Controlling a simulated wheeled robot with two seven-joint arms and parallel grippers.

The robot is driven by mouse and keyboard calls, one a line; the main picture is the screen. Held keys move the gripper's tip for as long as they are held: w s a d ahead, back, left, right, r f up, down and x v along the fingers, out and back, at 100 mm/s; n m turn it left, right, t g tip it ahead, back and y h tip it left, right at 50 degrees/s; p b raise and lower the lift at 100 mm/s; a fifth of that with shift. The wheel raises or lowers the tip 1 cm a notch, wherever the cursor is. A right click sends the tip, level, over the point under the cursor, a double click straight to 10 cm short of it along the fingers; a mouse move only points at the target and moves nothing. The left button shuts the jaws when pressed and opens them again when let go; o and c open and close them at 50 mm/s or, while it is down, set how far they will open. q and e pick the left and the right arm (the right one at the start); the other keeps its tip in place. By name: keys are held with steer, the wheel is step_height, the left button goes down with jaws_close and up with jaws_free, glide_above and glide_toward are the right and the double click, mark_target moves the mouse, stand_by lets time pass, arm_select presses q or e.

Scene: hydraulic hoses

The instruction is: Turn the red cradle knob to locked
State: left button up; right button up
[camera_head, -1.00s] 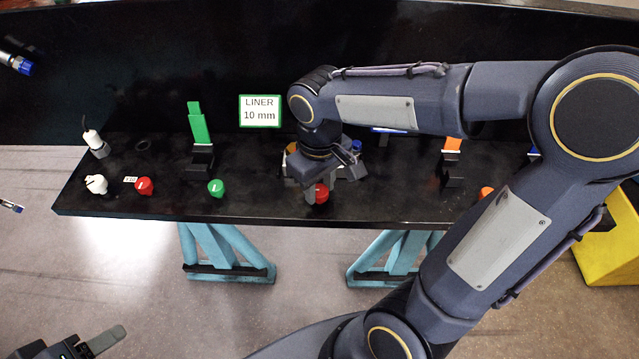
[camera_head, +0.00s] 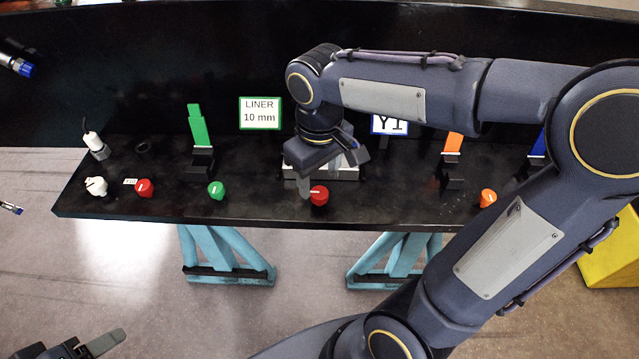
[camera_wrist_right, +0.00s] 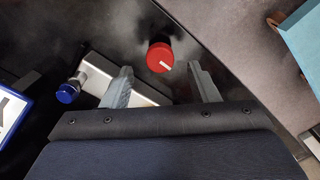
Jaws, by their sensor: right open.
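The red cradle knob (camera_head: 319,195) is at the front edge of the black bench, in front of a silver block (camera_head: 348,173). In the right wrist view the red knob (camera_wrist_right: 160,57) has a white pointer line slanting to the lower right. My right gripper (camera_head: 326,178) is open over the bench beside the knob. In the right wrist view the knob lies just past the two fingertips (camera_wrist_right: 159,70), and no finger visibly touches it. My left gripper (camera_head: 85,345) is at the lower left, away from the bench, mostly cut off.
A second red knob (camera_head: 144,187), a green knob (camera_head: 216,190) and an orange knob (camera_head: 488,198) line the front edge. Green (camera_head: 197,125) and orange (camera_head: 453,146) upright tabs stand behind. A blue-capped fitting (camera_wrist_right: 68,92) sits at the silver block's end.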

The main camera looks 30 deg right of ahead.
mark_target(320, 192)
steer(key=shift+r, duration=2.15)
steer(key=s+f+m+t+y, duration=0.3)
steer(key=s+f+m+t, duration=0.1)
steer(key=s, duration=0.7)
steer(key=shift+s+a+f+t+y, duration=0.2)
steer(key=shift+a+f+t+y, duration=0.2)
steer(key=shift+f+t, duration=0.35)
steer(key=shift+r, duration=0.1)
